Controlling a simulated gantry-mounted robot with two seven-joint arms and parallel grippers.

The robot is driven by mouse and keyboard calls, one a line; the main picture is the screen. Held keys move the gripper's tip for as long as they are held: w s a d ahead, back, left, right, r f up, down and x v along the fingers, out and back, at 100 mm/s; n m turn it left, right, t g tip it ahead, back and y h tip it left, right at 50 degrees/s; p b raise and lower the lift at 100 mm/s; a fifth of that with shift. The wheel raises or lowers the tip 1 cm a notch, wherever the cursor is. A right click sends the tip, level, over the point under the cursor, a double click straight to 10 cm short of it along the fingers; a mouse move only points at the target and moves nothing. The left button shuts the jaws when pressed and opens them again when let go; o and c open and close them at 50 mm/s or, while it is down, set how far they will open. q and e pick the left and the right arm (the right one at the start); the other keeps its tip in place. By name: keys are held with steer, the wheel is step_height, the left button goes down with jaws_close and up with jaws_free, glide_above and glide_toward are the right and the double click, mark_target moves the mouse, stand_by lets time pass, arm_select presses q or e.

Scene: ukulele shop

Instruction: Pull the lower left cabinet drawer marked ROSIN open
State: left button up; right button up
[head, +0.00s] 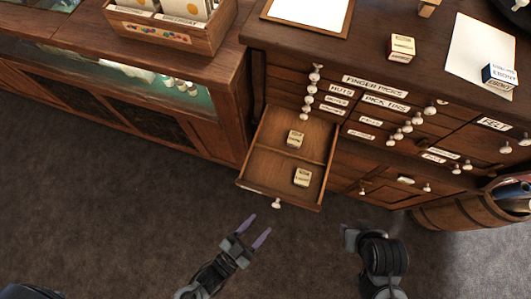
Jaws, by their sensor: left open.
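A lower left drawer (252,174) of the wooden cabinet stands pulled out. Its inside is in view, split by a divider, with a small labelled box in each part. The drawer's front is seen from above, so its marking cannot be read. A pale round knob (276,204) shows on its front edge. My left gripper (256,230) is open and empty, just in front of the drawer and apart from the knob, its two purple fingers spread. My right gripper (349,236) is right of the drawer, over the floor; its fingers are mostly hidden.
The cabinet top holds a framed sheet (310,12), small boxes (402,48) and a white paper (480,55). A glass-fronted counter (110,85) stands at the left. A wooden barrel (450,215) stands at the right. The grey floor in front is clear.

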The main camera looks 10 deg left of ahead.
arm_select(q)
steer(key=shift+v, duration=2)
